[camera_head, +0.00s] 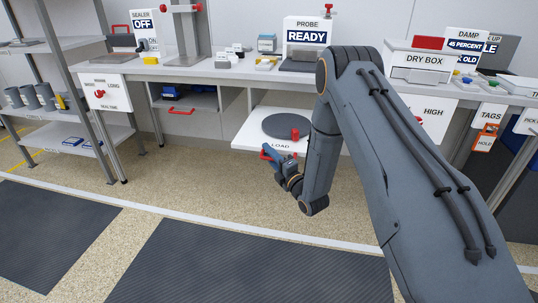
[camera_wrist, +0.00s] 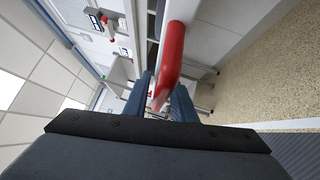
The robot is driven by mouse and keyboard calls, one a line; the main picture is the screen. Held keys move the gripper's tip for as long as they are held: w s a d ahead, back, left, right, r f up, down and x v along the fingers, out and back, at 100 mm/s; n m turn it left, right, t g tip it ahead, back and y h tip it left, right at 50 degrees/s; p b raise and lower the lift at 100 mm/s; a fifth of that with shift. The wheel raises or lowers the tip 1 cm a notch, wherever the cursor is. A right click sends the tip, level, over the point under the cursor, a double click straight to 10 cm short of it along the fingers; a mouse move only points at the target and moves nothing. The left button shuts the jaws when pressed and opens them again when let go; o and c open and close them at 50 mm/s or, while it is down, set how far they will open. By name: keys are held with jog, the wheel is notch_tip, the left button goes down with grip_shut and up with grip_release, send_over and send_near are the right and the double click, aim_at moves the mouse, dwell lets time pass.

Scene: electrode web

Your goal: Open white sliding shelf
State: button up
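The white sliding shelf (camera_head: 250,137), labelled LOAD, stands pulled out from under the bench, with a dark round plate and a red block on it. Its red handle (camera_head: 264,155) is at the front edge, partly hidden by my gripper (camera_head: 270,154). In the wrist view the red handle (camera_wrist: 172,55) runs between the two dark blue fingers of my gripper (camera_wrist: 163,90) and fills the gap between them. My gripper looks shut on the handle. My arm hides the right part of the shelf in the head view.
A drawer with a red handle (camera_head: 181,111) is left of the shelf. The bench top (camera_head: 225,75) carries the sealer, probe and dry box (camera_head: 430,67). A grey rack (camera_head: 62,70) stands at the left. The floor in front, with dark mats (camera_head: 245,262), is clear.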

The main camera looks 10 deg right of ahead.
jog(key=shift+o, duration=0.5)
jog(key=shift+w+a+r, duration=0.1)
jog(key=shift+r, duration=0.3)
jog(key=shift+f, duration=0.15)
jog(key=shift+d+f, duration=0.2)
jog(key=v, duration=0.8)
jog(key=shift+a+r, duration=0.1)
